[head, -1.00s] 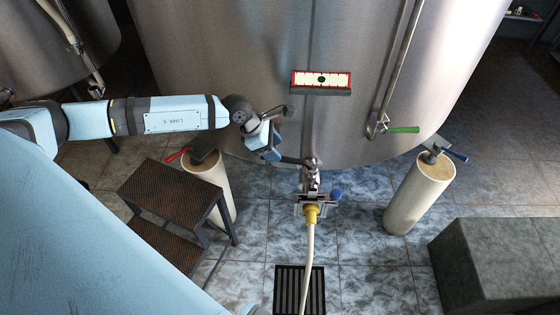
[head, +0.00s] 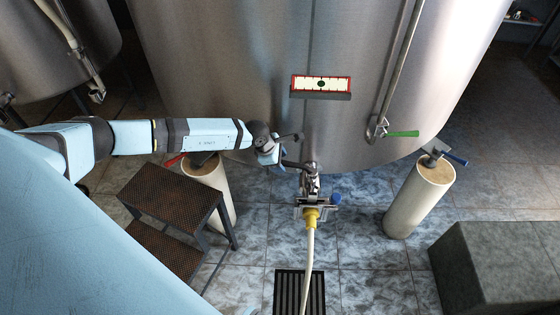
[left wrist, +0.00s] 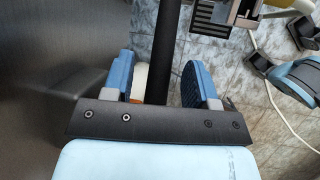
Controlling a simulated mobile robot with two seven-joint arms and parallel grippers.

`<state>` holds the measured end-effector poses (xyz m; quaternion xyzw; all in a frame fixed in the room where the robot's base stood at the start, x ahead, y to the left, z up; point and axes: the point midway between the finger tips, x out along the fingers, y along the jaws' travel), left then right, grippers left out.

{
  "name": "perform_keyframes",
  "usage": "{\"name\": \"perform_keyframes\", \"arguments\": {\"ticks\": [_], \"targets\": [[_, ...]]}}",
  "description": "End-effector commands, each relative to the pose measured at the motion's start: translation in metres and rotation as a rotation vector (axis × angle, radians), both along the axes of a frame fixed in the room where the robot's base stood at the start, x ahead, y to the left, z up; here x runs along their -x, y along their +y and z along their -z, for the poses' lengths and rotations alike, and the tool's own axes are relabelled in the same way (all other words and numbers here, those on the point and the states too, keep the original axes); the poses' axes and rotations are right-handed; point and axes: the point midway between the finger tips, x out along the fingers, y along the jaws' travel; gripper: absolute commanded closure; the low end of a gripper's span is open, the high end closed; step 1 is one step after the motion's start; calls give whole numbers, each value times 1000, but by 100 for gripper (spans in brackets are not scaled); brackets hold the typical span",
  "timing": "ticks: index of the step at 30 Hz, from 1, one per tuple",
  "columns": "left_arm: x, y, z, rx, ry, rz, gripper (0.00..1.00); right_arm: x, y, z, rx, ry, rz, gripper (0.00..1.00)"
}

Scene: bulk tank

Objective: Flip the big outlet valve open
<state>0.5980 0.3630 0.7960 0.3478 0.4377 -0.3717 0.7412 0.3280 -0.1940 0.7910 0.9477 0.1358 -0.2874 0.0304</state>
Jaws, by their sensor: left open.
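The big outlet valve (head: 311,182) is a metal fitting low on the front of the steel tank (head: 230,90). Its black lever (head: 297,164) points left from the valve's top in the head view. My left gripper (head: 280,158) is at the lever's left end. In the left wrist view my left gripper's blue fingers (left wrist: 165,82) are open, with the black lever (left wrist: 182,50) running between them and a gap visible on its left side. The lever's end is hidden behind the gripper's dark crosspiece. My right gripper does not show in the head view.
A yellow fitting (head: 311,216) with a pale hose (head: 309,260) hangs below the valve, beside a blue handle (head: 336,199). Rusty steps (head: 170,197) stand below my left arm. Red (head: 174,159) and green (head: 402,133) handles are nearby. A floor grate (head: 289,290) lies in front.

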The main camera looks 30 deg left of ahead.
Motion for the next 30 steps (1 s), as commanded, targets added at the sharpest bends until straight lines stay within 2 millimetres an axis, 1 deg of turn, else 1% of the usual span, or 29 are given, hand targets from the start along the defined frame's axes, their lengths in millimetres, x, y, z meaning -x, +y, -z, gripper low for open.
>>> {"name": "perform_keyframes", "arguments": {"ticks": [3,11,12,14,15,18,30], "targets": [[-2,-2,5,0,0,1,47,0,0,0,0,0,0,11],[-2,-2,5,0,0,1,47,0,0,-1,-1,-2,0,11],[-2,-2,5,0,0,1,57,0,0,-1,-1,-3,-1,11],[-2,-2,5,0,0,1,70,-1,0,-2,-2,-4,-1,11],[-2,-2,5,0,0,1,80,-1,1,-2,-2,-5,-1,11],[-2,-2,5,0,0,1,100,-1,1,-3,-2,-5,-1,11],[-4,1,5,1,-1,-10,100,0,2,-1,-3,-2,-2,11]]}}
